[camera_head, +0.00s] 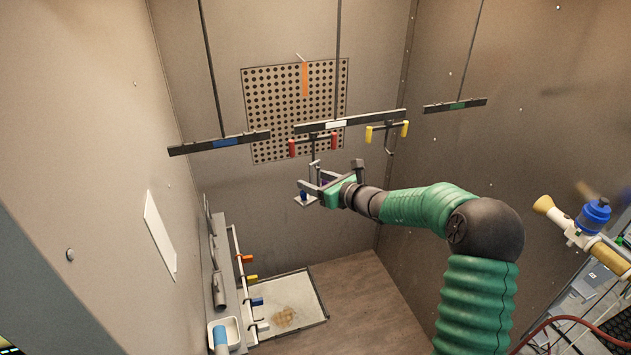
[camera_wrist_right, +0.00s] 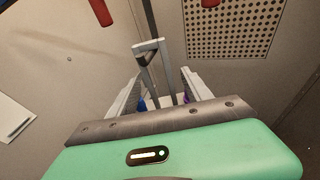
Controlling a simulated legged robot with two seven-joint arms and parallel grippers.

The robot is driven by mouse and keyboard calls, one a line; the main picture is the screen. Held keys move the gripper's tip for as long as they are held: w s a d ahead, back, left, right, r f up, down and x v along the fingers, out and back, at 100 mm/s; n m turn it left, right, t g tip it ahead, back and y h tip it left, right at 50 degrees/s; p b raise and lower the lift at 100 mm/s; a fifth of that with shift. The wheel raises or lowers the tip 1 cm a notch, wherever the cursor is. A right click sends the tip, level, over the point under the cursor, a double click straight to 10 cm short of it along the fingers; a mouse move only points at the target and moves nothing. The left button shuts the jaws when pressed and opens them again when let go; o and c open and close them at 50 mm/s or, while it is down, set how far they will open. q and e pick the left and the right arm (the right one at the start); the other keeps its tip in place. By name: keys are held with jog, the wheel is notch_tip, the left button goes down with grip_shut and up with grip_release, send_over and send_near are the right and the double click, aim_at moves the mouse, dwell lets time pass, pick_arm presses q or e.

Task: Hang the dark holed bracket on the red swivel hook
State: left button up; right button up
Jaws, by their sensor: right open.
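The red swivel hook hangs below the middle dark bar, with a red grip (camera_head: 334,142) at each end of its crosspiece and a thin stem running down. Its red ends also show at the top of the right wrist view (camera_wrist_right: 100,12). My right gripper (camera_head: 312,183) is open, just below this stem. Between its fingers in the right wrist view stands a grey bent metal piece (camera_wrist_right: 165,72) with a dark part near its top; I cannot tell hook stem from bracket there. A pale plate with a blue part (camera_head: 304,200) shows by the fingertips. I cannot clearly pick out the dark holed bracket. My left gripper is out of view.
A yellow-ended hook (camera_head: 387,132) hangs to the right of the red one. Bars with blue (camera_head: 227,142) and green (camera_head: 457,106) labels hang at either side. A perforated panel (camera_head: 262,110) is behind. A rail with coloured pegs (camera_head: 240,270) runs along the left wall.

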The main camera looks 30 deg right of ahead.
jog(key=shift+s+d+b, duration=0.1)
jog(key=shift+s+b, duration=0.2)
jog(key=shift+s, duration=0.1)
jog(key=b+v, duration=0.4)
jog(key=v, duration=1.1)
jog(key=s+a+f+n+g+y+b, duration=0.1)
jog(key=s+a+f+n+g+b, duration=0.2)
jog(key=a+f+n, duration=0.45)
jog(key=s+a+f+n+g+y+b, duration=0.1)
jog(key=s+a+f+n+g+y, duration=0.25)
jog(key=a+f, duration=0.6)
jog(key=s+a+f+n+g+h+b, duration=0.2)
jog(key=s+f+n, duration=0.3)
jog(key=n, duration=0.6)
jog(key=s+a+f+n+g+h+b, duration=0.3)
jog(key=s+f+n, duration=0.3)
jog(key=f+n, duration=0.4)
jog(key=shift+a+f+n+g+h, duration=0.2)
jog(key=shift+a+n+g+h, duration=0.15)
jog(key=shift+a+n+h, duration=0.65)
jog(key=shift+s+y, duration=0.2)
jog(key=shift+y, duration=0.05)
